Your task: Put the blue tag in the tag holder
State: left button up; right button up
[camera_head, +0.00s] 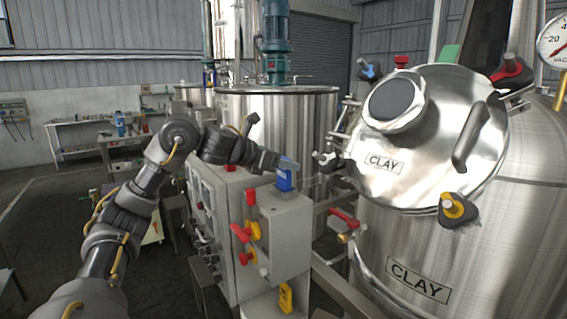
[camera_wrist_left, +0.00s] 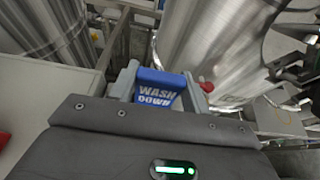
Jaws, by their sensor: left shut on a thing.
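The blue tag (camera_head: 285,181) is held upright in my left gripper (camera_head: 281,164), just above or at the top of the grey control cabinet (camera_head: 285,222). I cannot tell whether it touches the cabinet. In the left wrist view the blue tag (camera_wrist_left: 157,90) sits between the two grey fingers and reads "WASH DOWN". The left gripper is shut on it. I cannot pick out the tag holder with certainty. My right gripper is not in view.
Another steel tank (camera_head: 285,120) is behind. Open floor lies at the left.

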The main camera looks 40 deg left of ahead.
pick_arm(q)
jog(key=shift+f, duration=0.2)
jog(key=o, duration=1.3)
jog(key=shift+c, duration=0.2)
jog(key=shift+r, duration=0.1)
jog(key=shift+r, duration=0.2)
jog(key=b+v, duration=0.2)
jog(key=v, duration=0.8)
jog(key=shift+s+a, duration=0.1)
jog(key=shift+s, duration=0.25)
jog(key=shift+s+a+r, duration=0.15)
jog(key=shift+s+r, duration=0.15)
jog(key=shift+s, duration=0.25)
